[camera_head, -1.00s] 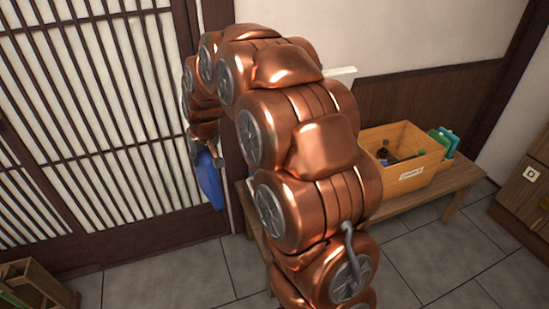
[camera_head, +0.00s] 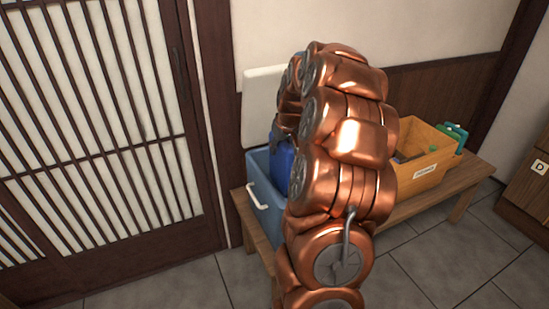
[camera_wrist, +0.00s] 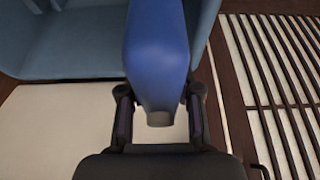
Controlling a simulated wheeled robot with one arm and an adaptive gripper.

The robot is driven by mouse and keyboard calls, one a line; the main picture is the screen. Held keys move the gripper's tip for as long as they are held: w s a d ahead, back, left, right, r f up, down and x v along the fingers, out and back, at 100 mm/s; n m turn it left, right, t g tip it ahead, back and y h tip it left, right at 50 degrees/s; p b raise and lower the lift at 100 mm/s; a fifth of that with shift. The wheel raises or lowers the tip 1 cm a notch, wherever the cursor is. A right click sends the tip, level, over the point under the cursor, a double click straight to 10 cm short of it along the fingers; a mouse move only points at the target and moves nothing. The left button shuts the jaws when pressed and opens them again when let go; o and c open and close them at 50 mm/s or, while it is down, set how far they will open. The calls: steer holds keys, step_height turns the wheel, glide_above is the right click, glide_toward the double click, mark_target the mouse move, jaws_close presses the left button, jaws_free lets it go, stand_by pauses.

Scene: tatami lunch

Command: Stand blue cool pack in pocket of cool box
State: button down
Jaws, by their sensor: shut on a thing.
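The blue cool pack (camera_head: 281,163) is held in my gripper, and it fills the middle of the wrist view (camera_wrist: 157,50). My gripper (camera_wrist: 158,112) is shut on one end of the pack, with a finger on each side. In the head view my arm hides most of the gripper. The light blue cool box (camera_head: 262,190) stands open on the bench, with its white lid raised behind it and a white handle at the front. The pack is at the box's opening in the head view; I cannot tell how deep it is. The box also shows in the wrist view (camera_wrist: 70,45). Its pocket is not distinguishable.
A wooden crate (camera_head: 425,170) with a label and several items stands on the wooden bench (camera_head: 400,208), right of my arm. Green items (camera_head: 453,133) are beside the crate. A lattice sliding door (camera_head: 95,130) is at left. Grey tiled floor in front is clear.

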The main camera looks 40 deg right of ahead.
mark_target(279, 183)
steer(key=f, duration=0.4)
steer(key=shift+w+a, duration=0.1)
steer(key=shift+w, duration=0.15)
steer(key=shift+s+f+b, duration=0.1)
steer(key=shift+f+b, duration=0.3)
steer(key=shift+f, duration=1.4)
steer(key=shift+f+b, duration=0.35)
steer(key=shift+f, duration=0.65)
steer(key=shift+s+f+b, duration=0.1)
steer(key=shift+f+b, duration=0.65)
steer(key=shift+f, duration=0.6)
steer(key=shift+f, duration=0.65)
steer(key=shift+f+b, duration=0.15)
steer(key=shift+b, duration=0.15)
steer(key=shift+f, duration=0.9)
steer(key=shift+b, duration=0.3)
